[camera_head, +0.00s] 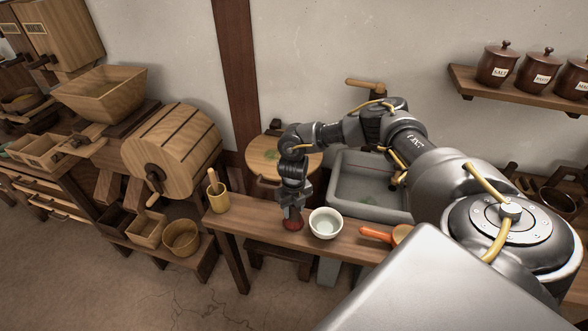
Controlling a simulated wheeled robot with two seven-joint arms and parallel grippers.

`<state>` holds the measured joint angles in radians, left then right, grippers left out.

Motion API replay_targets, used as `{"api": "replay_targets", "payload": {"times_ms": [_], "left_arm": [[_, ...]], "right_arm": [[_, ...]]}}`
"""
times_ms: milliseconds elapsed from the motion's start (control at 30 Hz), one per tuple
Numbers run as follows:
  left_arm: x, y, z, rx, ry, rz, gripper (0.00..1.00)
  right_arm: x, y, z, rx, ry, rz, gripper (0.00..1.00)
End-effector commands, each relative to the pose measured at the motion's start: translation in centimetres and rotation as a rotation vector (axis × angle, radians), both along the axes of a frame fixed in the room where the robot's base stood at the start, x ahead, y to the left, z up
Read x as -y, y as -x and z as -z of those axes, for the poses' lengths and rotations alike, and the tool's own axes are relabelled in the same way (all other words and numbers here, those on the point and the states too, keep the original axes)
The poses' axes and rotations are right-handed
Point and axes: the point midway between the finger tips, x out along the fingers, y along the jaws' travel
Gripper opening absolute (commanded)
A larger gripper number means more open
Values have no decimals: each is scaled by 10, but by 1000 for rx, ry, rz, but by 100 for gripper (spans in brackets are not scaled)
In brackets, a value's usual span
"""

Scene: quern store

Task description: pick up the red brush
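The red brush (292,224) is a small dark red shape at the front part of the narrow wooden bench, just left of a pale bowl. My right gripper (292,211) points down from above, with its fingertips right at the top of the brush. The fingers hide the brush's upper part, and I cannot tell whether they are closed on it. My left gripper is not in view.
On the bench (250,222) stand a pale bowl (325,223), a wooden cup with a pestle (218,194) and an orange-handled tool (377,234). Behind are a grey stone basin (345,190) and a round wooden lid (262,157). A wooden drum (165,150) stands left.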

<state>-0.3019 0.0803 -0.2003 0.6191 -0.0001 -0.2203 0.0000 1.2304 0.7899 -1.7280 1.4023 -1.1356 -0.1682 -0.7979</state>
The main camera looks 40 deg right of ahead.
Motion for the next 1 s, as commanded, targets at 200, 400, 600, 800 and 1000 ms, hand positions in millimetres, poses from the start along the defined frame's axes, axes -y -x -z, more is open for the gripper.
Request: {"api": "replay_targets", "payload": {"times_ms": [200,400,600,800,1000], "left_arm": [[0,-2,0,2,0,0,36],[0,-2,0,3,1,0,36],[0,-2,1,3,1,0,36],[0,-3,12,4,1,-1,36],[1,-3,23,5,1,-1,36]], "right_arm": [[0,0,0,0,0,0,11],[0,0,-1,1,0,1,0],[0,0,-2,1,-1,0,0],[0,-1,-17,4,-1,0,0],[-27,7,-61,6,-4,-9,0]]}}
